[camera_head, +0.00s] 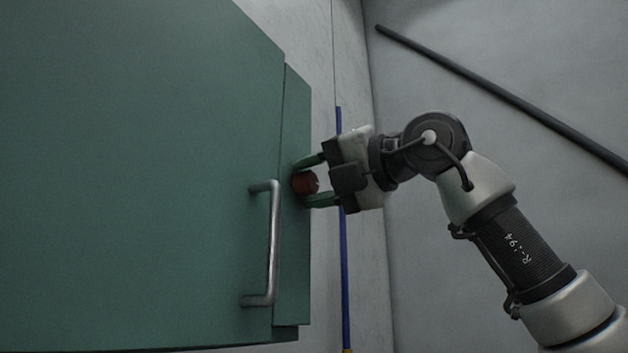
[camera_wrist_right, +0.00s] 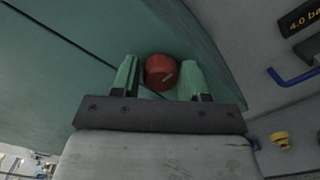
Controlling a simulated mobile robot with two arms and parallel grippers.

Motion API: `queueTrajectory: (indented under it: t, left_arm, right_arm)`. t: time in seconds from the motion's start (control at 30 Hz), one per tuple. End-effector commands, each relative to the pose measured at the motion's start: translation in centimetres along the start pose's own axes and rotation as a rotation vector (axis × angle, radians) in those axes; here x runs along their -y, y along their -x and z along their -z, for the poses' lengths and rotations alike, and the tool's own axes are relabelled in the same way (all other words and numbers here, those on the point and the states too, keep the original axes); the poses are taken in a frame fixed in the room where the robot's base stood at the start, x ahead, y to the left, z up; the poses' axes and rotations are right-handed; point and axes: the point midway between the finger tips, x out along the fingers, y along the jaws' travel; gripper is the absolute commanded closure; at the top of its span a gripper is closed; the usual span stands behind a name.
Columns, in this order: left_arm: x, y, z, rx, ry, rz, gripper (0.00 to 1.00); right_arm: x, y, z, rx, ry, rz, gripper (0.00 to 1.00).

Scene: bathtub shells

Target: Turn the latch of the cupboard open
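The green cupboard (camera_head: 140,170) fills the left of the head view, with a metal bar handle (camera_head: 272,245) on its door. The latch is a round red knob (camera_head: 305,183) on the narrow green strip at the cupboard's right edge. My right gripper (camera_head: 312,180) is at the knob with one finger above it and one below. In the right wrist view the red knob (camera_wrist_right: 161,71) sits between the two green fingers (camera_wrist_right: 160,78), with a small light mark on its face. The fingers are apart; I cannot tell whether they touch the knob. My left gripper is not in view.
A blue pole (camera_head: 344,280) runs upright on the wall behind my right gripper. A dark bar (camera_head: 500,100) slants across the grey wall at the upper right. The right wrist view shows a blue bent handle (camera_wrist_right: 292,76) and a yellow knob (camera_wrist_right: 281,140) off to the right.

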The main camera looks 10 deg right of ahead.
Motion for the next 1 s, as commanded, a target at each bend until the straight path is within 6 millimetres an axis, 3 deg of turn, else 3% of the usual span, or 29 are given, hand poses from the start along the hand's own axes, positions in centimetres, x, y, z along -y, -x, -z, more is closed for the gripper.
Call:
queueTrajectory:
  t: [0.1, 0.47, 0.8, 1.0]
  left_arm:
    - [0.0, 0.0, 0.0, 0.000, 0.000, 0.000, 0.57]
    - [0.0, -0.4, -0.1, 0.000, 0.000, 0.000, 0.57]
    - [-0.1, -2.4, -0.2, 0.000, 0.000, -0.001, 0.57]
    - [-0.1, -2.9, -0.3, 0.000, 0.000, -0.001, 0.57]
  right_arm:
    - [0.0, 0.0, 0.0, -0.001, 0.001, 0.001, 0.39]
    - [0.2, 0.7, 0.1, -0.001, 0.002, 0.002, 0.39]
    - [0.2, 7.2, 0.1, 0.001, 0.001, 0.000, 0.39]
    - [0.1, 10.0, 0.1, -0.001, 0.001, 0.000, 0.39]
